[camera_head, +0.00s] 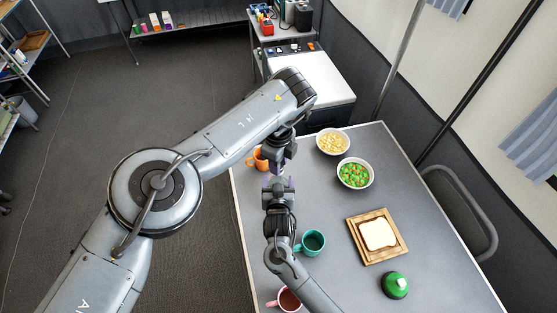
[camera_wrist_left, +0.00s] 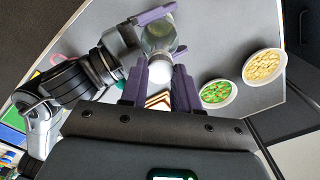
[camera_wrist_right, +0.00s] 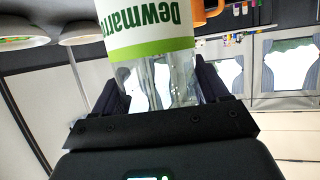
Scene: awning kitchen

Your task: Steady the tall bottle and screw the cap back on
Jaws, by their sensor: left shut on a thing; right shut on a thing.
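The tall bottle (camera_wrist_right: 160,75) is clear, with a white and green label whose lettering is upside down in the right wrist view. My right gripper (camera_head: 279,186) is shut around its clear part. In the left wrist view the bottle (camera_wrist_left: 158,35) shows end-on past my left fingers. My left gripper (camera_head: 281,166) is shut on the white round cap (camera_wrist_left: 165,72), in line with the bottle. I cannot tell whether the cap touches the neck or sits on it. In the head view the grippers are close together and hide most of bottle and cap.
An orange mug (camera_head: 261,160) stands close by the grippers. The grey table (camera_head: 330,215) also holds a teal mug (camera_head: 313,241), a pink mug (camera_head: 288,299), two food bowls (camera_head: 354,173), bread on a wooden board (camera_head: 362,255) and a green domed item (camera_head: 395,285).

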